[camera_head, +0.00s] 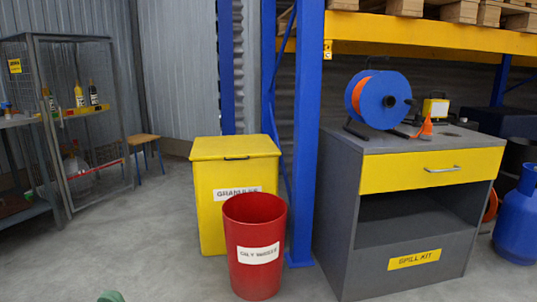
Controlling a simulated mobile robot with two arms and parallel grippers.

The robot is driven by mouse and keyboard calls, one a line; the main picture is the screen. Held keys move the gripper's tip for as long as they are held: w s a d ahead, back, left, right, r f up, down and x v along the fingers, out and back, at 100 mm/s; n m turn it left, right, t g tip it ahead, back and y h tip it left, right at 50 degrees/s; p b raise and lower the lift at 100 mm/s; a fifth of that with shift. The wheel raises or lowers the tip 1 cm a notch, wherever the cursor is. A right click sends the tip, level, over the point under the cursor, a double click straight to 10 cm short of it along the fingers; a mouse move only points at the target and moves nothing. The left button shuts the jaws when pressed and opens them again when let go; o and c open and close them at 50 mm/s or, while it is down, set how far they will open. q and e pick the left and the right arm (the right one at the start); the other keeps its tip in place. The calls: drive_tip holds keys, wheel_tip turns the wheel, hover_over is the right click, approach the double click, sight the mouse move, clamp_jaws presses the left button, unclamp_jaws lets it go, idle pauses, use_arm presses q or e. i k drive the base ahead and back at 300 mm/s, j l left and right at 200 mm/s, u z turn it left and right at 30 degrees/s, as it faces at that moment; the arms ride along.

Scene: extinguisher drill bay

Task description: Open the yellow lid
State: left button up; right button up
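The yellow lid (228,148) lies shut on top of a yellow bin (207,200) and has a small dark handle (237,158) on its front edge. The bin stands on the floor and has a white label, partly covered, that seems to read "GRANULES". A red bin (255,225) labelled "OILY WASTE" stands in front of it and hides its lower right front. Neither of my grippers is in view.
A blue rack post (305,130) stands right of the yellow bin. A grey cabinet (338,210) with a yellow drawer (430,171) and a blue cable reel (378,98) is farther right. A mesh cage (97,150) stands left. Floor (150,240) left of the bins is mostly clear; a green thing (110,296) shows at the bottom edge.

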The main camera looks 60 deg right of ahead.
sight(230, 148)
drive_tip(key=i+l+z, duration=0.15)
drive_tip(key=i+z, duration=0.4)
drive_tip(key=z, duration=0.2)
drive_tip(key=i+z, duration=0.4)
drive_tip(key=i+j+z, duration=0.1)
drive_tip(key=z, duration=0.25)
drive_tip(key=i+l+z, duration=0.2)
drive_tip(key=i, duration=0.15)
drive_tip(key=i+l+z, duration=0.2)
drive_tip(key=i, duration=0.2)
drive_tip(key=i+z, duration=0.15)
drive_tip(key=i, duration=0.25)
drive_tip(key=i+l+u, duration=0.1)
drive_tip(key=i+l, duration=0.15)
drive_tip(key=l, duration=0.15)
drive_tip(key=i+l+u, duration=0.1)
drive_tip(key=i+l, duration=0.2)
drive_tip(key=l, duration=0.1)
